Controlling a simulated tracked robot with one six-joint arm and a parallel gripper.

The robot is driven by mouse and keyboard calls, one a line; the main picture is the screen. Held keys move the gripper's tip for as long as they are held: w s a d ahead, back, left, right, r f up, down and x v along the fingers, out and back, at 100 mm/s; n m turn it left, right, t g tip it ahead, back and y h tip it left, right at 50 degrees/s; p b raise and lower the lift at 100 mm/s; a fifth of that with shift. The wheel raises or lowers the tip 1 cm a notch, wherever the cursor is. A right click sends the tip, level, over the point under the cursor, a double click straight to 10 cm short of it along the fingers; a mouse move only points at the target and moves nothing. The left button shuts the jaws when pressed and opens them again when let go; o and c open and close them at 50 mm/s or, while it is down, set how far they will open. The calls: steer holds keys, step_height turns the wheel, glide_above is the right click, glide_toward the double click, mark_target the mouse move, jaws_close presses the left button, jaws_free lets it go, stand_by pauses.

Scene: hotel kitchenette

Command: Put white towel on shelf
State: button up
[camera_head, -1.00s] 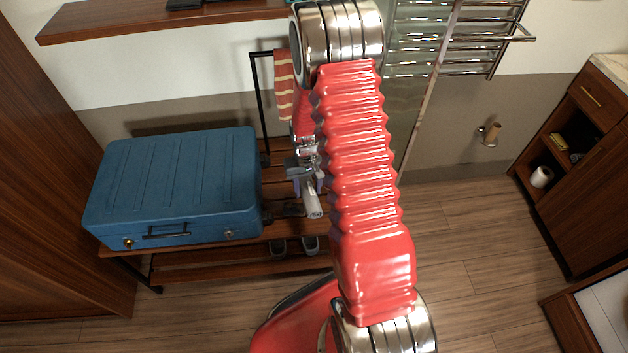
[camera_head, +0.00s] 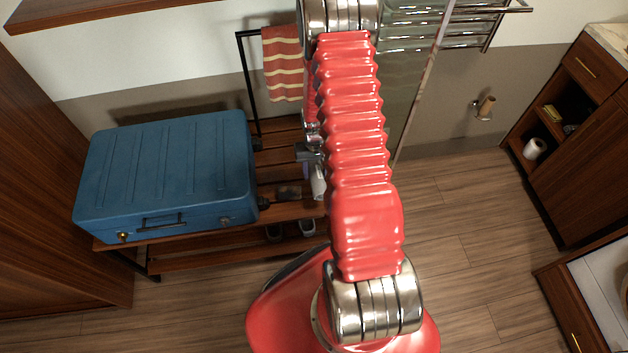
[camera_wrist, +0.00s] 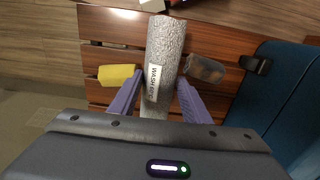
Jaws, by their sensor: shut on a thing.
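The white towel is a rolled, pale grey-white cloth (camera_wrist: 167,45) with a printed label, in the middle of the wrist view. My gripper (camera_wrist: 160,83) is shut on it, with a purple finger on each side. In the head view the towel (camera_head: 318,183) shows only in part, beside my red arm, above the slatted wooden rack (camera_head: 280,212). My gripper (camera_head: 310,155) is mostly hidden there by the arm. I cannot tell whether the towel touches the slats. A wooden wall shelf (camera_head: 120,12) is at the upper left.
A blue suitcase (camera_head: 165,175) fills the rack's left part. A dark item (camera_wrist: 205,68) and a yellow block (camera_wrist: 116,75) lie beside the towel. A striped cloth (camera_head: 283,65) hangs on the rack's black frame. Shoes (camera_head: 290,230) sit below.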

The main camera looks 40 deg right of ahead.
mark_target(316, 171)
steer(key=shift+f, duration=1.65)
steer(key=shift+f, duration=0.1)
steer(key=shift+f, duration=1.95)
steer(key=o, duration=0.8)
steer(key=shift+f, duration=0.1)
steer(key=shift+r, duration=6.1)
